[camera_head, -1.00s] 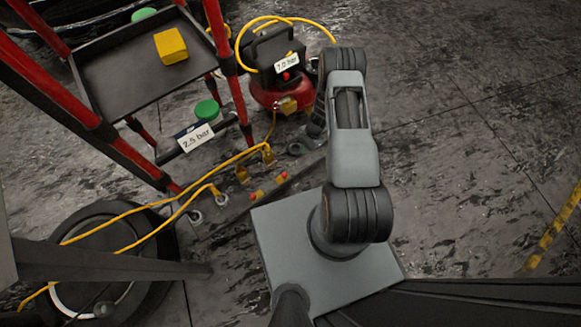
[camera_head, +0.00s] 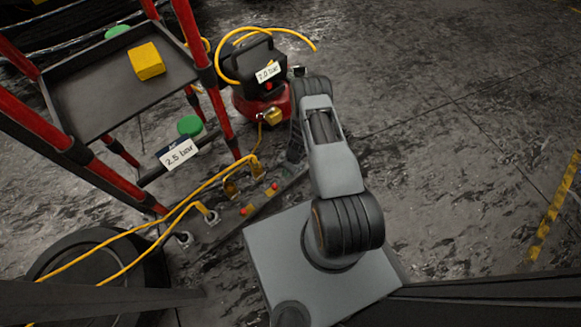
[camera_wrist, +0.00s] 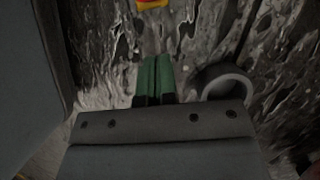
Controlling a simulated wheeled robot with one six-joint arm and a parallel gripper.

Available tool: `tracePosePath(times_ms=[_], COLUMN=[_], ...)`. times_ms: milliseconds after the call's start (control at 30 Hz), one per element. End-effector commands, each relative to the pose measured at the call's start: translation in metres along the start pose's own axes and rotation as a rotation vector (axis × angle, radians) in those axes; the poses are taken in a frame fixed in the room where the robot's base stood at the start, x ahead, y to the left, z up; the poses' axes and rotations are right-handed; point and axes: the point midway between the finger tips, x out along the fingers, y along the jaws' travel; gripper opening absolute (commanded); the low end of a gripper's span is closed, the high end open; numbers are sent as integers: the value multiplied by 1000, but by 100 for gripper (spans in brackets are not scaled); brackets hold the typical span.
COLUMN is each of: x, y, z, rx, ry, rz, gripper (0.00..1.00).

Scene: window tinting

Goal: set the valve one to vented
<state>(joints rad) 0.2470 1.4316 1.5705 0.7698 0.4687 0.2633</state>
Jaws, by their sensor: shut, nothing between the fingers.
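Two small yellow fittings with red ends (camera_head: 250,208) and (camera_head: 272,189) lie along a dark strip on the floor in the head view; I cannot tell which is valve one or how it is set. In the wrist view, part of a red and yellow fitting (camera_wrist: 151,3) shows at the top edge, beyond my fingertips. My gripper (camera_wrist: 157,62) has green fingers pressed together, empty and apart from that fitting. In the head view my gripper is mostly hidden behind my arm, near the strip's right end.
A red-framed cart (camera_head: 110,112) holds a yellow block (camera_head: 147,61). A red compressor (camera_head: 262,103) stands behind the strip. Yellow hoses (camera_head: 150,232) run left across a tyre (camera_head: 65,262). A grey ring (camera_wrist: 228,87) sits right of my fingers. Floor at right is clear.

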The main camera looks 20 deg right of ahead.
Motion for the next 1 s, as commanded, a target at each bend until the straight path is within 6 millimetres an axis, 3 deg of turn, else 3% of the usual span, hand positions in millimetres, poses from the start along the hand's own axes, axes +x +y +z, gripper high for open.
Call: tracePosePath(times_ms=[33, 300, 867, 1000], x=[12, 20, 22, 30], y=[1, 0, 0, -6], z=[-1, 29, 38, 56], rx=[-1, -2, -1, -8], ry=[-1, 0, 0, -1], rz=[2, 1, 0, 4], gripper=[0, 0, 0, 0])
